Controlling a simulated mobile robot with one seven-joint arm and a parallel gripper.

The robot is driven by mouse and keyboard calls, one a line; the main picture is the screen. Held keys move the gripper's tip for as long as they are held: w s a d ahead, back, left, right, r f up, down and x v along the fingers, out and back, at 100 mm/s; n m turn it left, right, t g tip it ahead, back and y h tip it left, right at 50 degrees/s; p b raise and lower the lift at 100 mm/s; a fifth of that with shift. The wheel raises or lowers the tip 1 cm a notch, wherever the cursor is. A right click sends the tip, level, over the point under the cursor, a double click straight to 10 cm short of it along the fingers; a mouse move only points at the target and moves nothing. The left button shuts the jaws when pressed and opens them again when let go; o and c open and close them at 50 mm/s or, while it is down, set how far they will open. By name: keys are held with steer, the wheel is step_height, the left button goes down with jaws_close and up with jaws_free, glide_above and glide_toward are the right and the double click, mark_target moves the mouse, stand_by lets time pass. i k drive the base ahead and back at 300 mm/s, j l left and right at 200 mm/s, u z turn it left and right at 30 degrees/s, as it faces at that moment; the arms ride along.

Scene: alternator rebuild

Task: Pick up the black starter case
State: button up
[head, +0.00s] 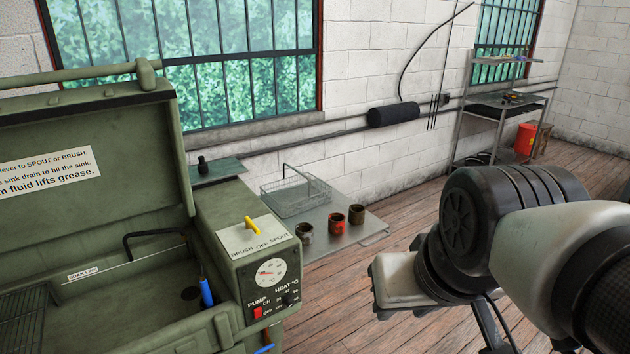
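I cannot pick out the black starter case for certain. A small black object (202,165) stands upright on a green ledge behind the parts washer, too small to identify. My gripper (402,280) is at the lower right, at the end of my arm, over the wooden floor and apart from both black objects. Its pale housing shows, but its fingertips are hidden, so I cannot see whether it is open or holds anything.
A green parts washer (228,233) with its lid raised fills the left. A metal shelf (503,110) and a red bucket (525,139) stand at the back right. Bare floor lies between.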

mark_target(357, 215)
steer(key=i+l, duration=0.4)
steer(key=i, duration=0.15)
steer(key=i+l, duration=0.4)
steer(key=i, duration=0.15)
steer(key=i+l, duration=0.4)
steer(key=i, duration=0.2)
steer(key=i+l, duration=0.4)
steer(key=i, duration=0.15)
steer(key=l+z, duration=0.05)
